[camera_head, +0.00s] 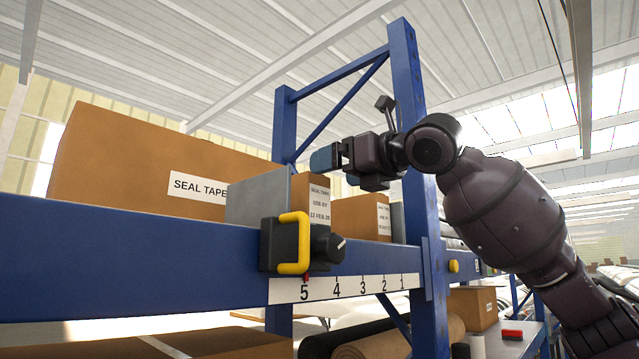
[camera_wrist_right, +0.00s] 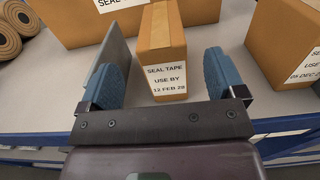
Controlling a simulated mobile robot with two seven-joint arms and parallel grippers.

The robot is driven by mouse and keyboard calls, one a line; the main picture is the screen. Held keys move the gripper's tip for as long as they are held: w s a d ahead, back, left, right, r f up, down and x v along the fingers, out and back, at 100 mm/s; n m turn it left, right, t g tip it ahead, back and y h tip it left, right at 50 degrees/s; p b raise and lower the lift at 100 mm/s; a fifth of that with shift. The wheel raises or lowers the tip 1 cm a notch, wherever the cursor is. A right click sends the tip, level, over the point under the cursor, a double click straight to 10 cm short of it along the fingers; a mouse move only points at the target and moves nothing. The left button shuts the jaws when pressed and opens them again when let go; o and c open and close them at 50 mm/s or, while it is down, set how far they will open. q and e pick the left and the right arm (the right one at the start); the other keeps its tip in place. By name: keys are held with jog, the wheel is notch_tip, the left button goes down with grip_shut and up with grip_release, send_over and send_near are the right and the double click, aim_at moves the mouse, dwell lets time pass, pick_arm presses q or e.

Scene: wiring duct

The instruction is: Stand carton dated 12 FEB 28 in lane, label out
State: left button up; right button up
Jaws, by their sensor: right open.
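The brown carton dated 12 FEB 28 (camera_head: 312,184) stands upright on the shelf with its white label facing out; the right wrist view shows it clearly (camera_wrist_right: 162,26). A grey divider plate (camera_head: 262,194) stands to its left, also in the right wrist view (camera_wrist_right: 119,52). My right gripper (camera_head: 325,158) is open and empty, just above the carton in the head view. In the right wrist view its blue fingers (camera_wrist_right: 163,72) are apart, one on each side of the carton's label in the picture. I cannot tell if they touch it. My left gripper is out of view.
Another carton (camera_head: 357,215) stands to the right, its label partly cut off in the right wrist view (camera_wrist_right: 283,40). A large SEAL TAPE carton (camera_head: 125,150) is at left. The blue beam (camera_head: 130,258) carries a black box with yellow handle (camera_head: 292,243) and a number strip (camera_head: 345,286). A blue upright (camera_head: 405,100) stands close to my right arm.

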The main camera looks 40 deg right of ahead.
jog(key=shift+s+d+b, duration=0.15)
jog(key=shift+s+b, duration=0.55)
jog(key=shift+s, duration=1.3)
